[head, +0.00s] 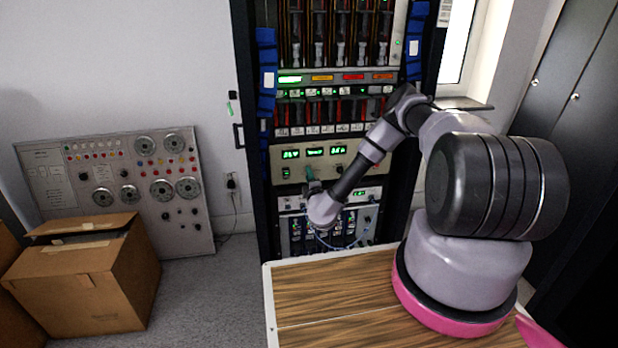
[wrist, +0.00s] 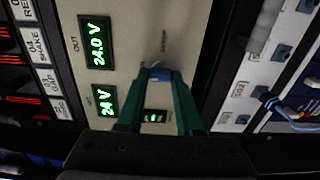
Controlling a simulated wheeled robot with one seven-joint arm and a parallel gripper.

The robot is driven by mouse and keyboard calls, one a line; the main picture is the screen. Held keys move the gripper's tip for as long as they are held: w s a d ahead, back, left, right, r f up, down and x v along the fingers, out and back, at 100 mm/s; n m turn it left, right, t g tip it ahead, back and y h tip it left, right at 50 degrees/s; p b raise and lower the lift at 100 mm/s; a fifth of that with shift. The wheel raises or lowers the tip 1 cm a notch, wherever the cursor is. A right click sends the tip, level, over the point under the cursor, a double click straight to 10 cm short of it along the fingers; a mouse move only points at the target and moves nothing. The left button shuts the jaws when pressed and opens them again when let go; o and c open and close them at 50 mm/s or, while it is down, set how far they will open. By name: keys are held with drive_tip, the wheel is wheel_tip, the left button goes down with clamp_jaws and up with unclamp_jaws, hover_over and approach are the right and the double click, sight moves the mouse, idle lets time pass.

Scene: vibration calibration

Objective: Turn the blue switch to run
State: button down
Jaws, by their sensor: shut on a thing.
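The blue switch (wrist: 161,74) is on a beige panel in the wrist view, between the tips of my gripper (wrist: 158,76). My gripper's two green fingers are closed on the switch from both sides. Small lettering beside the switch is too blurred to read, so I cannot tell its setting. In the head view my gripper (head: 312,182) reaches the beige panel (head: 276,163) in the rack, and the switch is hidden behind it.
Green displays reading 24.0 V (wrist: 97,53) and 24 V (wrist: 106,100) sit beside the fingers. A small green-lit rocker (wrist: 154,116) lies between them. Cables (wrist: 292,110) run at the right. A cardboard box (head: 80,285) stands on the floor at left.

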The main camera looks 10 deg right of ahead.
idle(0.4)
drive_tip(key=c, duration=0.6)
unclamp_jaws()
drive_tip(key=shift+o, duration=0.2)
drive_tip(key=shift+s, duration=0.15)
drive_tip(key=s, duration=1)
drive_tip(key=shift+s, duration=0.3)
